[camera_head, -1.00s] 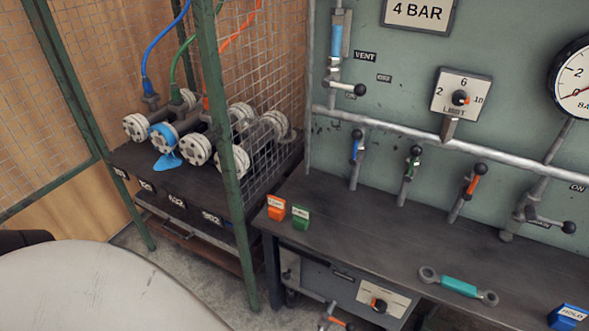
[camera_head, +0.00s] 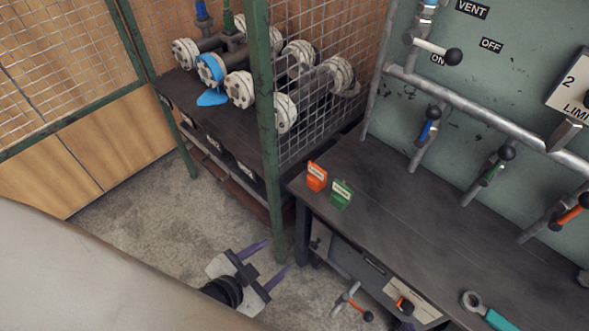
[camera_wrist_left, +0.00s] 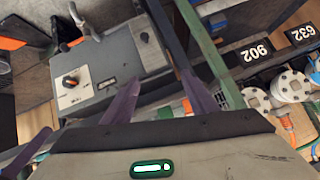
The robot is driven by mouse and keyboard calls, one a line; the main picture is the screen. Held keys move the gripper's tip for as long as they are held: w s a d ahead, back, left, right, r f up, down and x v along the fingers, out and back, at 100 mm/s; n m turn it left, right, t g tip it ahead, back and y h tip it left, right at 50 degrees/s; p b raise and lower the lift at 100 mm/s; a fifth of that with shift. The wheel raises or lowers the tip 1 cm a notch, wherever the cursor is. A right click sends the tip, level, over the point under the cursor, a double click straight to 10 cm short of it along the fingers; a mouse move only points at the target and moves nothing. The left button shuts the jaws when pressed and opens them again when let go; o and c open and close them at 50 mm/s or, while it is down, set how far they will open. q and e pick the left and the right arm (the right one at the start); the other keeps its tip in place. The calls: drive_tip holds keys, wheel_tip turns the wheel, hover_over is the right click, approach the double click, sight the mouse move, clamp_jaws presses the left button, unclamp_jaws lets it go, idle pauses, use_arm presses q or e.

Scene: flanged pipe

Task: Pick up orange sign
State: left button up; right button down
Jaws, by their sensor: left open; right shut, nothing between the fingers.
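The orange sign (camera_head: 316,176) is a small upright block with a white label, near the left corner of the dark workbench (camera_head: 400,225). A similar green sign (camera_head: 341,193) stands just right of it. My left gripper (camera_head: 277,254) is open and empty, below and left of the orange sign, in front of the bench, apart from it.
A green frame post (camera_head: 267,140) with wire mesh stands just left of the bench corner. Flanged pipes (camera_head: 240,88) lie on a rack behind it. Valve handles (camera_head: 428,130) line the back panel. A teal-handled wrench (camera_head: 495,318) lies on the bench. The bench around the signs is clear.

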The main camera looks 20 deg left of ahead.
use_arm(q)
drive_tip(key=w+a+r+m+t+b, duration=0.2)
drive_tip(key=w+a+m+t+b, duration=0.2)
drive_tip(key=w+m, duration=0.4)
drive_tip(key=m+t+h+b, duration=0.35)
drive_tip(key=m+b, duration=0.25)
drive_tip(key=m, duration=2)
approach(316, 173)
drive_tip(key=shift+g+h, duration=0.35)
drive_tip(key=shift+h, duration=0.1)
drive_tip(key=x, duration=0.2)
drive_tip(key=r+p+x, duration=0.1)
drive_tip(key=x, duration=0.1)
drive_tip(key=shift+w, duration=0.35)
drive_tip(key=shift+w+d+f, duration=0.1)
drive_tip(key=shift+w+d, duration=0.05)
drive_tip(key=shift+w, duration=0.35)
drive_tip(key=x, duration=0.4)
drive_tip(key=shift+w+f, duration=0.2)
drive_tip(key=shift+w, duration=0.2)
use_arm(e)
wheel_tip(316, 173, down, 6)
drive_tip(key=shift+a+f+y, duration=0.25)
drive_tip(key=shift+a+y, duration=0.05)
use_arm(q)
drive_tip(key=c, duration=0.9)
use_arm(e)
drive_tip(key=shift+s+f, duration=0.1)
drive_tip(key=shift+s, duration=0.1)
